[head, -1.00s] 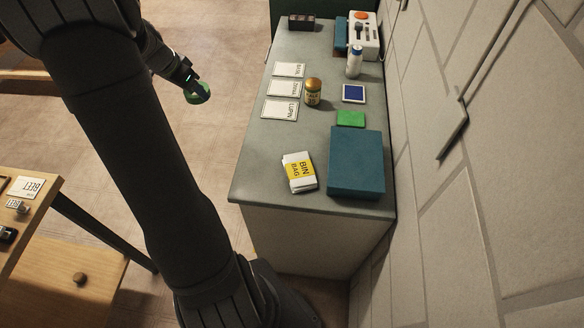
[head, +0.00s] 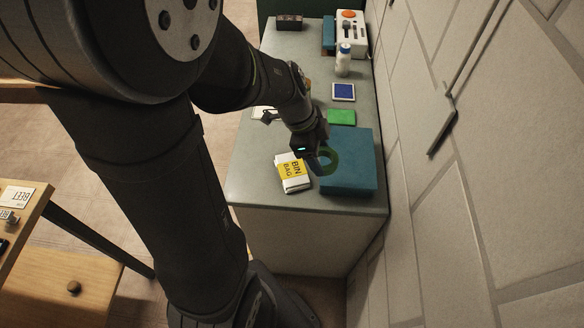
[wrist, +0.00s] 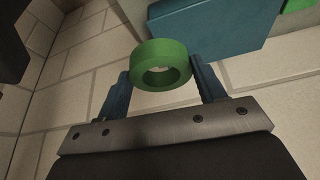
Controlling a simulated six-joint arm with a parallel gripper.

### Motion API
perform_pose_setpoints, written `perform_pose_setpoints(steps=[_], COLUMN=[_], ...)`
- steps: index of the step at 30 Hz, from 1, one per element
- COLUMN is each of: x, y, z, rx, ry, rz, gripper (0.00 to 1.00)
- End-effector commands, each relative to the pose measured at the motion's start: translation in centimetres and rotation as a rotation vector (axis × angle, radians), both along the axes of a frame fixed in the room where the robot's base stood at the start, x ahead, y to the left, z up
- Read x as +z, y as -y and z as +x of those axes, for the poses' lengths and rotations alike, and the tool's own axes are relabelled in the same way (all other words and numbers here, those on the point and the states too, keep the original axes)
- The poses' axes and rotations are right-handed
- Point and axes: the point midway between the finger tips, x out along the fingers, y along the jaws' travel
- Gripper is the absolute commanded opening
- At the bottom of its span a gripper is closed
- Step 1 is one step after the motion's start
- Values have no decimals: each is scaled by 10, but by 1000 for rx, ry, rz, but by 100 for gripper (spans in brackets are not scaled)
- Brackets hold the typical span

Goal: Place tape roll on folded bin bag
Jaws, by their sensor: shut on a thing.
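A green tape roll (head: 328,159) is held in my gripper (head: 318,152), above the counter. In the wrist view the green roll (wrist: 160,64) sits between the two blue fingers of my gripper (wrist: 163,80), which are shut on it. The folded bin bag (head: 292,172), white with a yellow label, lies flat on the counter. In the head view the roll appears just right of the bag, over the near-left part of a teal box; its exact height is hard to tell. The bag is not seen in the wrist view.
The teal box (head: 348,170) stands right of the bag. Behind it are a green pad (head: 341,117), a blue-faced square (head: 343,92) and a white bottle (head: 343,62). A tiled wall (head: 480,180) borders the right side. My arm covers part of the counter's left half.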

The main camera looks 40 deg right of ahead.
Motion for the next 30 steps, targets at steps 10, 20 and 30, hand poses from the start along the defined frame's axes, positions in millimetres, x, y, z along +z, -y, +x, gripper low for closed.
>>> perform_pose_setpoints(steps=[10,20,30], x=[-17,-59,-77], y=[-7,-14,-16], z=[1,71,94], rx=[-68,-68,-72], ry=[-3,-1,-2], rz=[3,2,0], gripper=[40,40,40])
